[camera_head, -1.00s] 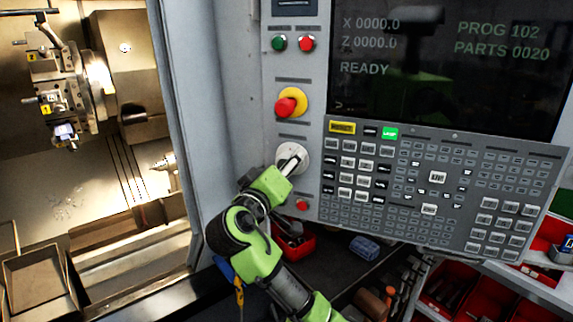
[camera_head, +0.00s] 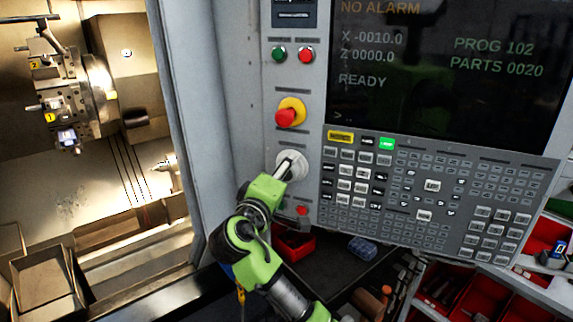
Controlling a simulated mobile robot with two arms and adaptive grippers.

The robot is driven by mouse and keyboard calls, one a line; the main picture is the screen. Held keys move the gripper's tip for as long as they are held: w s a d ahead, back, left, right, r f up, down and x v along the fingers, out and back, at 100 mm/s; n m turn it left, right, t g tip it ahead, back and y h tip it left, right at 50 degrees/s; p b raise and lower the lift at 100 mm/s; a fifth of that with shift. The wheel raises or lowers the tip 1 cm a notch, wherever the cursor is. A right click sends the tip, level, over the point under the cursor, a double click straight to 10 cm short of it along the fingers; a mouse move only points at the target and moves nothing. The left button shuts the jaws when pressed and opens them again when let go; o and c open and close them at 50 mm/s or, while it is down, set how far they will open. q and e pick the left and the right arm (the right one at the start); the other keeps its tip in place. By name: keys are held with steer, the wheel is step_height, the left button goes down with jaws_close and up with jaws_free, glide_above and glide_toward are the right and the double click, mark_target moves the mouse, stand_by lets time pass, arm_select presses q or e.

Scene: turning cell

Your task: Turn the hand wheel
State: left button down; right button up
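The hand wheel (camera_head: 300,161) is a small pale round dial on the grey control panel, below the red emergency stop button. My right gripper (camera_head: 289,168) is at the wheel's face, and its narrow grey end overlaps the lower left of the dial. The green wrist behind it hides part of the panel below. I cannot tell whether its fingers are closed on a handle or only touching. The screen (camera_head: 440,70) reads X -0010.0, Z 0000.0 and READY. My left gripper is not in view.
The red emergency stop (camera_head: 287,117) sits above the wheel, and the keypad (camera_head: 420,195) is close on its right. A small red button (camera_head: 302,211) is below. A red bin (camera_head: 296,243) and a blue object (camera_head: 363,248) lie on the dark shelf. The lathe chamber (camera_head: 90,150) is open at left.

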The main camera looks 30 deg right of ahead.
steer(key=shift+n+p, duration=0.75)
steer(key=shift+n, duration=0.15)
steer(key=o, duration=0.8)
steer(key=shift+f, duration=0.1)
steer(key=shift+o, duration=0.2)
steer(key=v, duration=1.2)
steer(key=shift+w, duration=0.1)
